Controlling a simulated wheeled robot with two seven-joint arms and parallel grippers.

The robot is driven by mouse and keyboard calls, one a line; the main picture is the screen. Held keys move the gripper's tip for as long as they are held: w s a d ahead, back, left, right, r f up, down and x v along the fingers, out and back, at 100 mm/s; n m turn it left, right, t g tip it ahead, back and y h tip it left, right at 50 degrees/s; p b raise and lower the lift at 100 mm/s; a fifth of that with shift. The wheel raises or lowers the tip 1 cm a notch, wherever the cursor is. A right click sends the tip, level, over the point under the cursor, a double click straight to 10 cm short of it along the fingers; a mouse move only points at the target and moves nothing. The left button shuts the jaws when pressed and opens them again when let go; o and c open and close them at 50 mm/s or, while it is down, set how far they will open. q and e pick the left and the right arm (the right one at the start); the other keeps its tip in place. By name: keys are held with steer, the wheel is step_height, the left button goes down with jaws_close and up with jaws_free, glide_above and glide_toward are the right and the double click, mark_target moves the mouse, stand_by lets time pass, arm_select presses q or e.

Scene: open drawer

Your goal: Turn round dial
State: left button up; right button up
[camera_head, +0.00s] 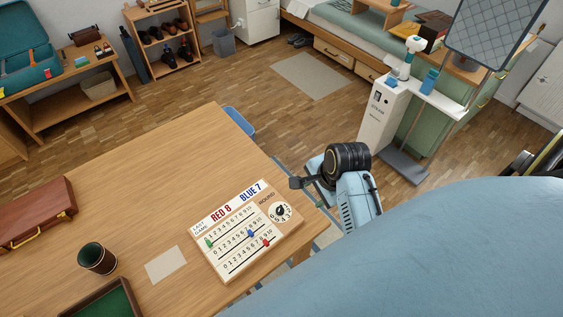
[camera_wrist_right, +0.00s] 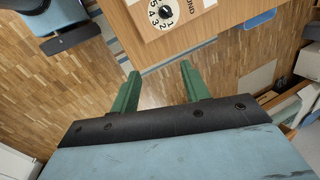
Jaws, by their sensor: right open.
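The round dial (camera_head: 280,211) is a white disc with numerals and a black knob, at the right end of a wooden scoreboard (camera_head: 196,233) on the table. In the right wrist view the dial (camera_wrist_right: 164,15) is at the top, above and beyond my fingertips, and its upper part is cut off. My right gripper (camera_head: 308,192) is just right of the scoreboard in the head view, by the table edge. Its green fingers are apart and empty in the wrist view (camera_wrist_right: 160,72), not touching the dial. My left gripper is not clearly seen.
The scoreboard has sliders in green, blue and red. The table (camera_head: 150,150) also holds a brown case (camera_head: 35,215), a dark cup (camera_head: 96,258), a paper sheet (camera_head: 166,265) and a green-lined tray (camera_head: 105,304). A blue chair (camera_head: 240,121) stands behind the table.

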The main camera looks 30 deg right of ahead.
mark_target(280, 208)
steer(key=w+a+f+m+b, duration=0.1)
steer(key=w+f+m, duration=0.1)
steer(key=f, duration=0.3)
steer(key=w+a+f+m+y+b, duration=0.1)
steer(key=w+a+f+m, duration=0.1)
steer(key=w+f+m, duration=0.1)
steer(key=w+a+f+m+y+b, duration=0.1)
steer(key=w+a+f+m, duration=0.1)
steer(key=f+m, duration=0.3)
steer(key=shift+d+x, duration=0.25)
steer(key=shift+x, duration=0.85)
steer(key=shift+w, duration=0.15)
steer(key=shift+c, duration=0.5)
steer(key=c, duration=0.9)
steer(key=shift+r, duration=0.1)
